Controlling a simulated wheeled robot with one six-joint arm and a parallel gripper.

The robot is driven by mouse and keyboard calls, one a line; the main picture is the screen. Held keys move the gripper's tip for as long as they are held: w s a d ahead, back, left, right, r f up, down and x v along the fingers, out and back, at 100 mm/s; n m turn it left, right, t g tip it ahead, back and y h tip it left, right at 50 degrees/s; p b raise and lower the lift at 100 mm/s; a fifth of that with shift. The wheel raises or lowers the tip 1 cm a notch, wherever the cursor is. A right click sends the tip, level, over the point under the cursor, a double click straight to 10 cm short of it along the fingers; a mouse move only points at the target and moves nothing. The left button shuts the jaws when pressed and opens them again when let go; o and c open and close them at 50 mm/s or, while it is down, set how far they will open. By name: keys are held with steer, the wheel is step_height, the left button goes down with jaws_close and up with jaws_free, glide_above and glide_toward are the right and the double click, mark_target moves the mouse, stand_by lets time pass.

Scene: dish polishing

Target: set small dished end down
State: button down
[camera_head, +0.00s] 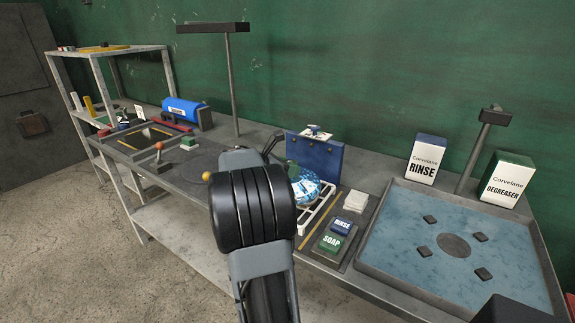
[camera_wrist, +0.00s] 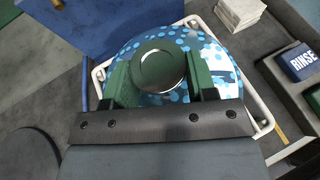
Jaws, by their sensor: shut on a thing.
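The small dished end (camera_wrist: 205,55) is a shiny dome with blue spots and a round metal knob (camera_wrist: 160,69) on top. My gripper (camera_wrist: 160,80) is shut on it, with its green fingers on either side of the knob. In the head view the dished end (camera_head: 306,187) shows to the right of my arm, over a white wire rack (camera_head: 322,208). The rack also shows around it in the wrist view (camera_wrist: 262,112). I cannot tell whether the dome touches the rack. In the head view my arm hides most of the gripper.
A blue box (camera_head: 317,155) stands behind the rack. A dark round disc (camera_head: 203,163) lies to the left on the bench.

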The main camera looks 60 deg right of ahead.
steer(key=shift+c, duration=2.2)
jaws_free()
steer(key=shift+f, duration=0.1)
steer(key=shift+r, duration=0.25)
steer(key=v, duration=1.2)
steer(key=s+a+f+m+t+y, duration=0.2)
steer(key=a+f+m+y, duration=0.2)
steer(key=a, duration=0.7)
steer(key=s+a+f+m+t+y, duration=0.2)
steer(key=a+f+m+t+y, duration=0.1)
steer(key=a, duration=0.8)
steer(key=s+a+f+m+t+y, duration=0.2)
steer(key=a+f+m+y, duration=0.3)
steer(key=a, duration=0.6)
steer(key=shift+f+m+t+y+p, duration=0.3)
steer(key=shift+f+m+t, duration=0.35)
steer(key=shift+m, duration=0.15)
steer(key=shift+a, duration=0.1)
